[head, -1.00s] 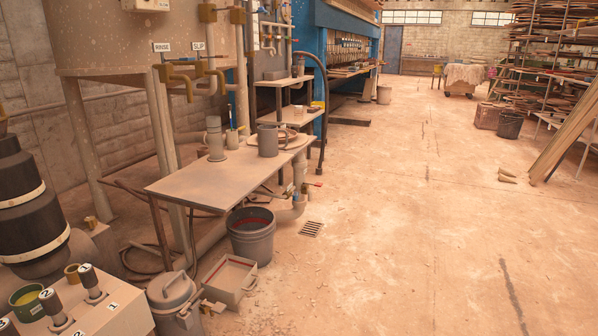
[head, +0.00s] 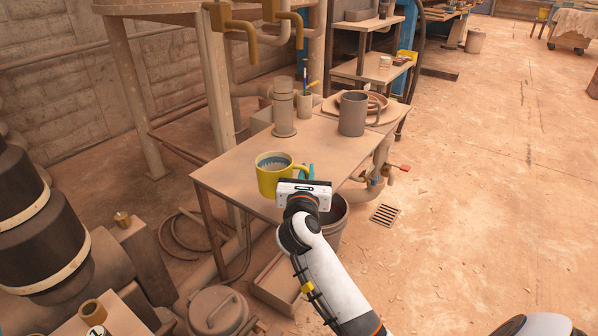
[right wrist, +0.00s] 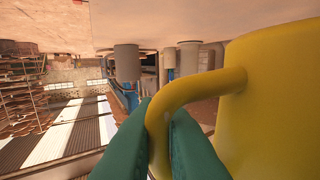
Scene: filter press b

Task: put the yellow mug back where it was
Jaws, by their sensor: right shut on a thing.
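The yellow mug (head: 268,182) is upright over the near left part of the grey-brown table (head: 235,165), with grey-blue showing inside it. My right gripper (head: 308,172) is at its right side, shut on its handle. In the right wrist view, which is upside down, the teal fingers of the right gripper (right wrist: 160,130) close around the handle of the yellow mug (right wrist: 275,95). I cannot tell whether the mug's base touches the table. My left gripper is not in view.
On the table stand a grey mug (head: 353,114), a grey cylinder (head: 284,110), a pen cup (head: 304,105) and a dish (head: 383,108) behind the grey mug. The table's middle is clear. A bucket (head: 334,225) stands below the front edge, and brass taps (head: 238,30) hang above.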

